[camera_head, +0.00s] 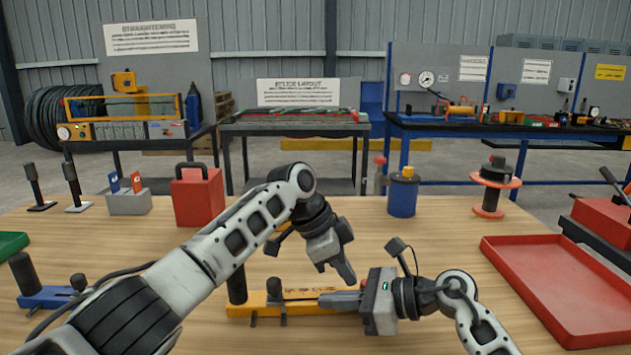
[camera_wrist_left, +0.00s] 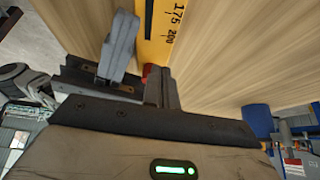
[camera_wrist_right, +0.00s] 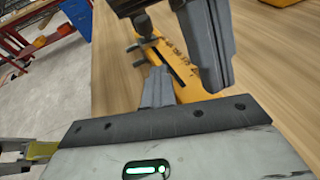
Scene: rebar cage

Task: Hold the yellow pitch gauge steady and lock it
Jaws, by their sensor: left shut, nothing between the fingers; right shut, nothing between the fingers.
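The yellow pitch gauge (camera_head: 262,310) lies flat on the bench, with a dark upright post at its left end and a dark knob on it. My left gripper (camera_head: 348,277) is shut and empty, pointing down just above the gauge's right part. My right gripper (camera_head: 324,300) is shut and empty, coming from the right along the gauge; I cannot tell whether it touches it. The left wrist view shows the gauge's scale (camera_wrist_left: 160,32), marked 175 and 200, and a red part (camera_wrist_left: 148,71) near the fingertips. The right wrist view shows a dark slot in the gauge (camera_wrist_right: 178,68). The two grippers are close together.
A red tray (camera_head: 560,285) lies at right. A blue tool (camera_head: 50,297) with dark posts lies at left. A red box (camera_head: 198,195), a blue canister (camera_head: 403,193) and a red spool (camera_head: 492,187) stand along the bench's back.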

